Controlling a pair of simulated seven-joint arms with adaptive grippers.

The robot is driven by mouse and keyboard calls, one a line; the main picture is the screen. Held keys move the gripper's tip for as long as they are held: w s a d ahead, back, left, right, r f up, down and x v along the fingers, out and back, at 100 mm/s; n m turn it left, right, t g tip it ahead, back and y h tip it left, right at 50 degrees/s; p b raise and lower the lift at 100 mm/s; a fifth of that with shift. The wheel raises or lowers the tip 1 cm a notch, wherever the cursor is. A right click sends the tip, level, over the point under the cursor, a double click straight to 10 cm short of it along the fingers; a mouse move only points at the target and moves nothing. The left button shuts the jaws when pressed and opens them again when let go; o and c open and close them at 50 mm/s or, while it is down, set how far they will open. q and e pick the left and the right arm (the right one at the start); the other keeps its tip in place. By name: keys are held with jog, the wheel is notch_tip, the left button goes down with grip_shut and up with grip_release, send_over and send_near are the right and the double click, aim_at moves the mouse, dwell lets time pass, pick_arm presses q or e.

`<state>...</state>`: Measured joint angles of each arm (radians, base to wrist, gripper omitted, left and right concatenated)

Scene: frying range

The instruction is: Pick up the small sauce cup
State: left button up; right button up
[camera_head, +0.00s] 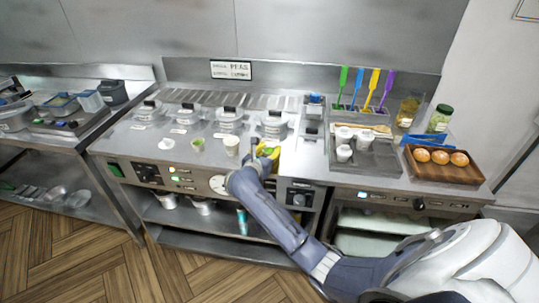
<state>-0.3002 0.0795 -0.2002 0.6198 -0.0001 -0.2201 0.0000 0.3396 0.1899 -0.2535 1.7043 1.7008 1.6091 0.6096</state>
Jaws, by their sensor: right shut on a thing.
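My right arm reaches in from the lower right, over the front of the counter. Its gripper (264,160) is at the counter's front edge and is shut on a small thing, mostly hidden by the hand. A yellow and green patch (270,149) shows at the fingertips; I cannot tell if it is a sauce cup. A white cup (231,146) stands just left of the gripper. A small cup with green contents (198,145) and a low white cup (166,144) stand farther left. My left gripper is not in view.
Several lidded containers (229,118) line the counter behind the cups. On the right are a grey tray (377,160) with white cups, a wooden tray (452,176) with several round brown buns, colored utensils (374,84) and jars (439,119).

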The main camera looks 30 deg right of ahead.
notch_tip(320, 180, up, 20)
jog(key=shift+r, duration=0.1)
dwell(0.8)
dwell(0.4)
